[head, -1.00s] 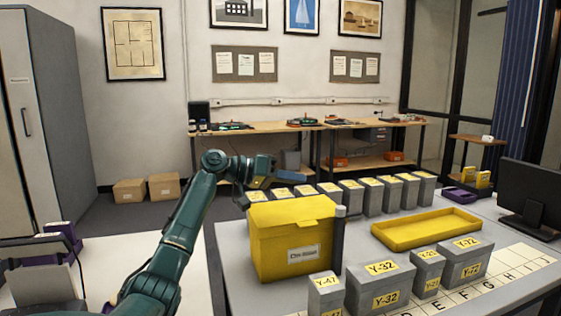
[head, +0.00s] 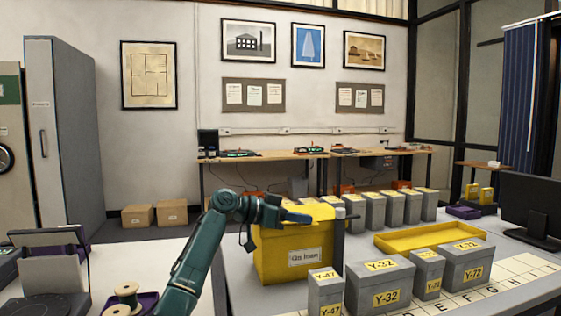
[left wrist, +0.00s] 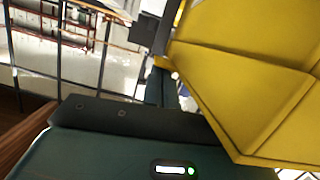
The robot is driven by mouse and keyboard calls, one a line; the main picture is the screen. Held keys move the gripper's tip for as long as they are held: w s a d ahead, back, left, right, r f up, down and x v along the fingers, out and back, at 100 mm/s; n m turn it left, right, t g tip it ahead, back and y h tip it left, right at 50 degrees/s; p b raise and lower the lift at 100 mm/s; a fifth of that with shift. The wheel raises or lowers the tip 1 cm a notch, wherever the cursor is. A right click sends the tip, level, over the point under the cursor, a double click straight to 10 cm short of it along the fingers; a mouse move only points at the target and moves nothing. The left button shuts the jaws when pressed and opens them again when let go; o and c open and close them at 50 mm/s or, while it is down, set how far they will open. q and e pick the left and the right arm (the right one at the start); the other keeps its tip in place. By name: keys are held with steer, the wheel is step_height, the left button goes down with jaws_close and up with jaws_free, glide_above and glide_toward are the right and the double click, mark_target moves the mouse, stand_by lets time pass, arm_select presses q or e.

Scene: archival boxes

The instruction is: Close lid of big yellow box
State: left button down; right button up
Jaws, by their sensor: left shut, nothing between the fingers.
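The big yellow box (head: 290,258) stands on the grey table, with a white label on its front. Its yellow lid (head: 322,212) lies across the top; my gripper covers part of it, so I cannot tell whether it is fully down. My left gripper (head: 298,217) is shut and empty, just over or touching the lid's top. In the left wrist view, a creased yellow surface of the box (left wrist: 250,70) fills the right side, close to the gripper.
Grey labelled boxes (head: 380,285) stand in front, with more (head: 375,212) behind. A yellow tray (head: 430,238) lies to the right. A monitor (head: 530,208) is at the far right.

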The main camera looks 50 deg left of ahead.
arm_select(q)
steer(key=shift+f, duration=0.1)
arm_select(e)
steer(key=shift+w, duration=0.1)
stand_by(0.3)
